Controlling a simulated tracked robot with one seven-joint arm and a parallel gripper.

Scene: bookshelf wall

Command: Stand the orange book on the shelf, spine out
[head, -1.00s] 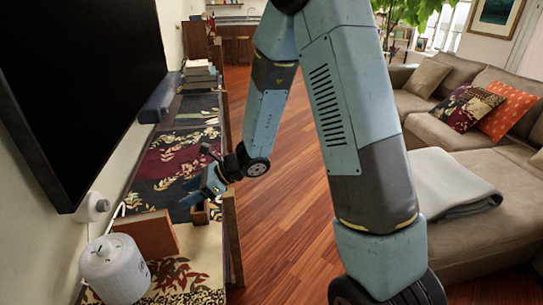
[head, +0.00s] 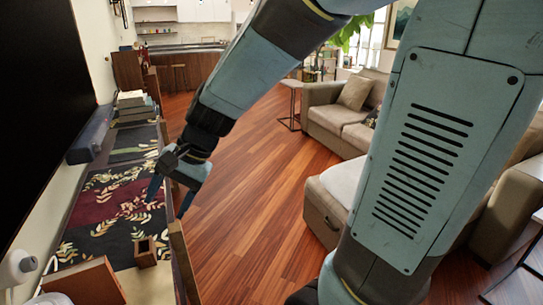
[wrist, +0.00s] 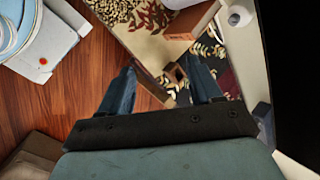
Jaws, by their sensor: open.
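The orange-brown book (head: 85,283) is at the lower left of the head view, on the near part of the long low unit under the black screen. What looks like the same book (wrist: 192,20) shows near the top of the wrist view, with a pale side. I cannot tell which way its spine faces. My gripper (head: 171,198) is open and empty, fingers pointing down, near the unit's right edge and beyond the book. In the wrist view, its two fingers (wrist: 163,80) are spread apart, with the book beyond them.
A small open wooden box (head: 145,252) stands on the unit near the book. A stack of books (head: 135,105) lies at the far end. A raised wooden edge (head: 180,255) runs along the unit's right side. A white round object (head: 18,267) is left. The wooden floor (head: 245,215) is clear.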

